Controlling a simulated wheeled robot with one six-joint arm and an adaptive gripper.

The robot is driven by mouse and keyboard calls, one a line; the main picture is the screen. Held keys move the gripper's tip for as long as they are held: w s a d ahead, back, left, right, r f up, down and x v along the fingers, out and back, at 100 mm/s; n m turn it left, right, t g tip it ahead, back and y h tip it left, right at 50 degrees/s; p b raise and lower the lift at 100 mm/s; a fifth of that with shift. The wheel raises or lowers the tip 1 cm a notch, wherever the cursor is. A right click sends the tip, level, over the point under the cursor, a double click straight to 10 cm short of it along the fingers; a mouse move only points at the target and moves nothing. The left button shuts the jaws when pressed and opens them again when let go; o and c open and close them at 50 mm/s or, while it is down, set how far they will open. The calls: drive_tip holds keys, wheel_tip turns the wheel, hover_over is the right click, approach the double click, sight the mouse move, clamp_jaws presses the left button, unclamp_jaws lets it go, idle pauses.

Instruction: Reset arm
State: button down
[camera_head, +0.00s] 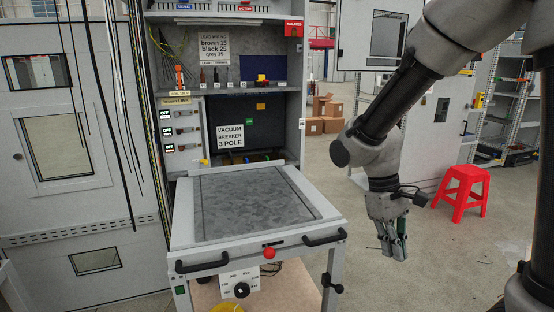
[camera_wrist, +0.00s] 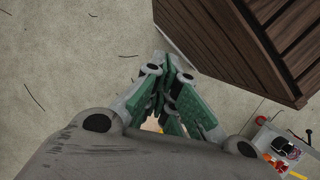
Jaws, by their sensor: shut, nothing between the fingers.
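My gripper (camera_head: 394,246) hangs from my arm at the right in the head view, pointing down. It is shut and empty, beside the right edge of the grey-topped trolley (camera_head: 185,222) and apart from it. In the wrist view the green-padded fingers of my gripper (camera_wrist: 172,82) meet over the concrete floor.
An open switchgear cabinet (camera_head: 295,100) stands behind the trolley, with a closed grey cabinet (camera_head: 95,130) at left. A red stool (camera_head: 462,190) and cardboard boxes (camera_head: 325,112) stand farther back. A brown slatted box (camera_wrist: 235,50) is close to the fingers in the wrist view.

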drive_tip(key=s+d+r+m+t+y, duration=0.1)
drive_tip(key=s+d+r+m+t, duration=0.2)
drive_tip(key=r, duration=0.4)
drive_tip(key=s+d+r+m+t+y, duration=0.1)
drive_tip(key=s+d+r+m+t, duration=0.1)
drive_tip(key=s+d+r+t, duration=0.2)
drive_tip(key=s+d+r, duration=0.2)
drive_tip(key=d+r, duration=0.1)
drive_tip(key=shift+d+r+m, duration=0.3)
drive_tip(key=shift+r+m, duration=0.1)
